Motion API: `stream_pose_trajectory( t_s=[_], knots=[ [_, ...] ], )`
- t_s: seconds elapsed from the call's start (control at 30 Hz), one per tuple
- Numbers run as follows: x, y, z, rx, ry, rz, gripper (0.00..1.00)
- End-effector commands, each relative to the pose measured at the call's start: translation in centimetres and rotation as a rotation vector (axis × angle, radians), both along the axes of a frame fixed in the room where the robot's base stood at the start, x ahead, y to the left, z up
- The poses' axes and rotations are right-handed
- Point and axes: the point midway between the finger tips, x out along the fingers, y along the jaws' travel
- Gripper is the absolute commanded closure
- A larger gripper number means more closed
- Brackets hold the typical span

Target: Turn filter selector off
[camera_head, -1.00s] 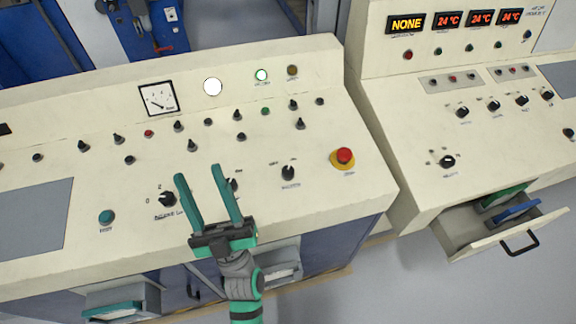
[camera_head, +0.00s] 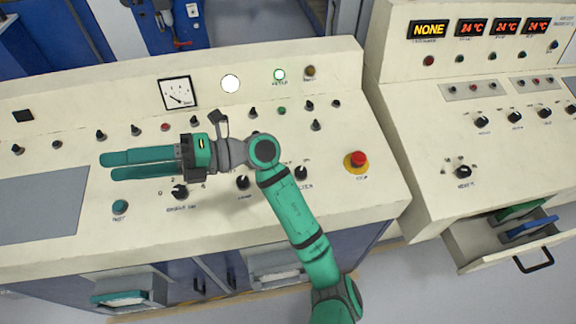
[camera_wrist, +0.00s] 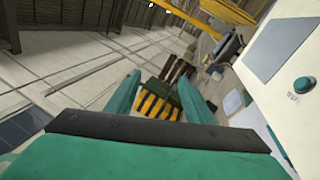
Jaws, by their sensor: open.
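My gripper (camera_head: 107,167) is open and empty, its two green fingers pointing left above the left desk (camera_head: 90,262). In the wrist view the fingers (camera_wrist: 160,78) stand apart with nothing between them. A black rotary knob (camera_head: 301,173) is on the front row of the left desk, right of my wrist; its small label may read filter, but I cannot tell for sure. Two similar knobs, one left (camera_head: 180,192) and one middle (camera_head: 243,182), sit in the same row, below my gripper and forearm. My arm partly covers the label area and some switches behind.
A red emergency button (camera_head: 358,158) stands at the desk's right. A lit green lamp (camera_head: 279,74) and a dial gauge (camera_head: 174,93) are on the back panel. The right desk (camera_head: 420,190) has a display (camera_head: 428,30) reading NONE and an open drawer (camera_head: 500,245).

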Motion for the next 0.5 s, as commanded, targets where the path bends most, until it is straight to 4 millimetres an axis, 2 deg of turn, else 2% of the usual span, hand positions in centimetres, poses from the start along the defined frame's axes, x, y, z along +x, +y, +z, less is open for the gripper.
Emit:
stream_pose_trajectory(
  t_s=[0.13, 0.27, 0.37, 0.5],
  knots=[
    [1.5, -0.1, -2.9, -0.211, -0.113, 0.004, 0.52],
    [3.3, -1.0, -5.9, -0.404, -0.197, 0.001, 0.52],
    [4.9, -2.4, -8.1, -0.557, -0.253, -0.007, 0.52],
    [7.8, -5.8, -11.0, -0.782, -0.319, -0.034, 0.52]
  ],
)
